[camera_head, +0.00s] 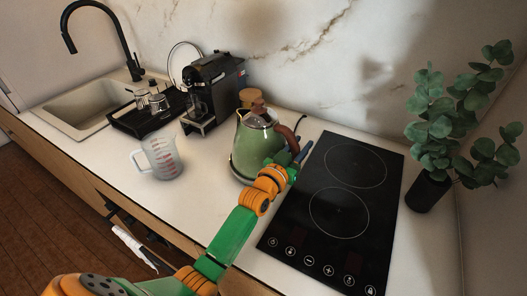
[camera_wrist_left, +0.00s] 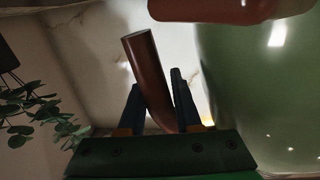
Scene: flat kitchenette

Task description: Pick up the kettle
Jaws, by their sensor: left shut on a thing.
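The green kettle (camera_head: 252,146) with a brown lid knob and brown handle stands on the counter just left of the cooktop. In the left wrist view its green body (camera_wrist_left: 258,85) fills the right side, and its brown handle (camera_wrist_left: 150,75) passes between the fingers. My left gripper (camera_head: 292,160) reaches the kettle's right side and is shut on the handle; its dark fingers also show in the left wrist view (camera_wrist_left: 156,105). The kettle looks upright, and I cannot tell whether its bottom touches the counter. My right gripper is not in view.
A black cooktop (camera_head: 337,205) lies right of the kettle. A measuring cup (camera_head: 158,157) stands to its left. A coffee machine (camera_head: 213,90), a dark tray with glasses (camera_head: 140,118) and the sink (camera_head: 88,108) are farther left. A potted plant (camera_head: 430,190) stands at the right.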

